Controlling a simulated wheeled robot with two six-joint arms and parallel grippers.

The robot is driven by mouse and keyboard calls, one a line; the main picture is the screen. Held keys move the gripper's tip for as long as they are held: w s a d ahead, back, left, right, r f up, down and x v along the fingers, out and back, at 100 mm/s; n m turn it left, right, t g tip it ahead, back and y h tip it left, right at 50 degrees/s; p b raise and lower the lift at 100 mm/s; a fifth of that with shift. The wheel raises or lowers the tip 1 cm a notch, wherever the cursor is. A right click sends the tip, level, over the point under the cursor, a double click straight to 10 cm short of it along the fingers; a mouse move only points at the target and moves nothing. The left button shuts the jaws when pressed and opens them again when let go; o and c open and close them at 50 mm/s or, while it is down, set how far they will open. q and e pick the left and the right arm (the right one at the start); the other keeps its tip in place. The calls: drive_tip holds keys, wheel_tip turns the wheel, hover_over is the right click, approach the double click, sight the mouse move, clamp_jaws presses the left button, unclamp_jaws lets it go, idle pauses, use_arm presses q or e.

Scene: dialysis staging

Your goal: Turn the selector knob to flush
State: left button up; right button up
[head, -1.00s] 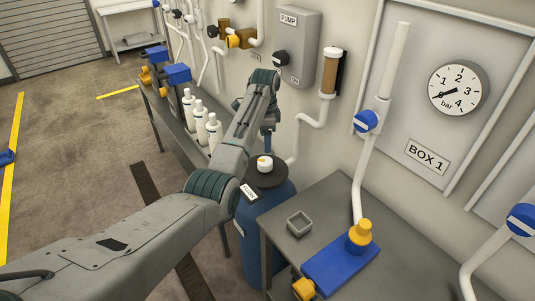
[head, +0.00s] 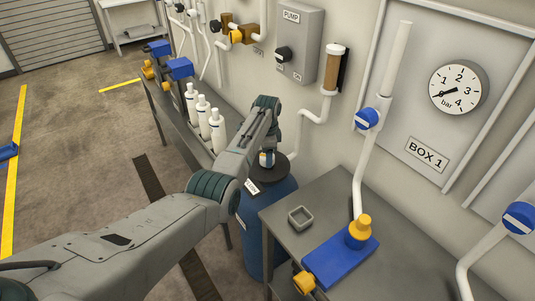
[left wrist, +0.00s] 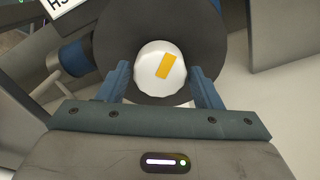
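The white round knob (left wrist: 152,82), with a yellow bar mark, sits on the dark round top (left wrist: 212,32) of the blue tank (head: 266,235). In the left wrist view the bar slants up to the right. My left gripper (head: 267,160) is lowered over the knob. In the left wrist view my left gripper's fingers (left wrist: 160,88) are open, one on each side of the knob and close to it; I cannot tell whether they touch it. In the head view the gripper mostly hides the knob. A white label (head: 251,187) is on the tank's edge; its word is not clearly readable. My right gripper is not in view.
A grey table (head: 325,205) with a small tray (head: 300,218) and a blue device (head: 335,262) stands right of the tank. White bottles (head: 204,117) stand behind on another bench. A wall pipe (head: 310,125) runs down near the tank. The PUMP box (head: 297,45) is above.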

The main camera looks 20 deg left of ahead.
use_arm(q)
drive_tip(key=c, duration=0.6)
drive_tip(key=n+p, duration=0.2)
drive_tip(key=n, duration=0.1)
drive_tip(key=shift+r, duration=0.15)
drive_tip(key=n+p, duration=0.1)
drive_tip(key=n, duration=0.2)
drive_tip(key=shift+n, duration=0.4)
drive_tip(key=n+p, duration=0.1)
drive_tip(key=n, duration=0.4)
drive_tip(key=shift+a, duration=0.1)
drive_tip(key=n, duration=0.4)
drive_tip(key=shift+p, duration=0.4)
drive_tip(key=shift+n, duration=1)
drive_tip(key=shift+w, duration=0.1)
